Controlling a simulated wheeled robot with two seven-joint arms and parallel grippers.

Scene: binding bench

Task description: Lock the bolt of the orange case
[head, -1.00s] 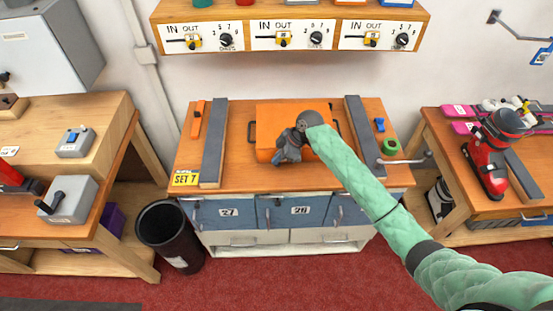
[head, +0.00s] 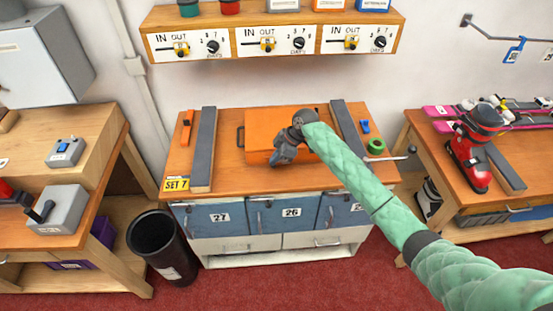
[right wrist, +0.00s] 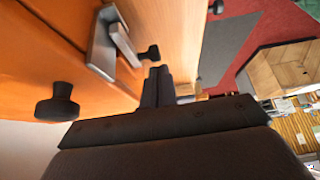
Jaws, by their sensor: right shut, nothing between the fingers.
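The orange case (head: 262,133) lies on the middle of the wooden bench, with a dark handle at its left side. My right gripper (head: 281,158) is over its front edge and hides part of it. In the right wrist view the case (right wrist: 35,50) fills the left side. A grey metal bolt fitting (right wrist: 103,48) with a small black knob (right wrist: 150,52) sits at its edge. A larger black round knob (right wrist: 57,103) stands nearer. My right gripper's fingers (right wrist: 158,76) are together and empty, just short of the small knob; contact cannot be told. My left gripper is out of view.
Grey bars (head: 203,150) flank the case on the bench. A green ring (head: 376,146) and a metal lever (head: 397,158) are at the right. A shelf with dials (head: 268,46) hangs above. A black bin (head: 160,245) stands at the bench's left.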

